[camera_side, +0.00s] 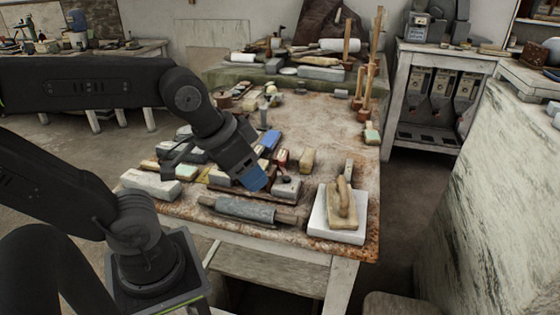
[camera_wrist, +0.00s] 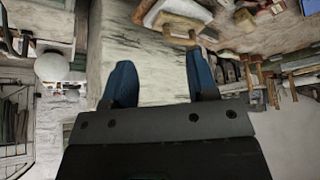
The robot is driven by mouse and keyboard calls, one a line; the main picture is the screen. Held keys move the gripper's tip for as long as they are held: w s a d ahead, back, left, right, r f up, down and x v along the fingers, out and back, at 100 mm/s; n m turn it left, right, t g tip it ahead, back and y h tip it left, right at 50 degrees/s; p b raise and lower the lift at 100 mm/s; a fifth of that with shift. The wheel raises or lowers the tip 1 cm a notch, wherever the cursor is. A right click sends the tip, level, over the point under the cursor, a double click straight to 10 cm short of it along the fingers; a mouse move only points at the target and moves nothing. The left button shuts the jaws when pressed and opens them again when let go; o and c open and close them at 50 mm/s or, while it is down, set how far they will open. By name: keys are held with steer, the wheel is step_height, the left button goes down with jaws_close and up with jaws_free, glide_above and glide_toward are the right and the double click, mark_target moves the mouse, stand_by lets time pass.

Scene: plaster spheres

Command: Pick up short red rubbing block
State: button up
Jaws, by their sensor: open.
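A small red block (camera_side: 283,158) lies among the tools on the brown work table (camera_side: 310,125) in the side view; it looks like the short red rubbing block. My gripper (camera_side: 252,178) hangs over the front part of the table, just left of the red block and nearer the camera. Its blue fingertips hide part of what lies behind them. In the wrist view my gripper (camera_wrist: 161,76) is open, with two blue fingers apart and nothing held between them. I cannot make out the red block in the wrist view.
A blue block (camera_side: 269,141) and a tan block (camera_side: 307,160) flank the red block. A grey roller (camera_side: 245,209) lies in front. A wooden float (camera_side: 343,205) rests on a white slab (camera_side: 322,226) at the right. The table's middle is fairly clear.

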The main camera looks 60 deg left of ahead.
stand_by(0.3)
steer(key=o, duration=0.4)
steer(key=shift+c, duration=0.2)
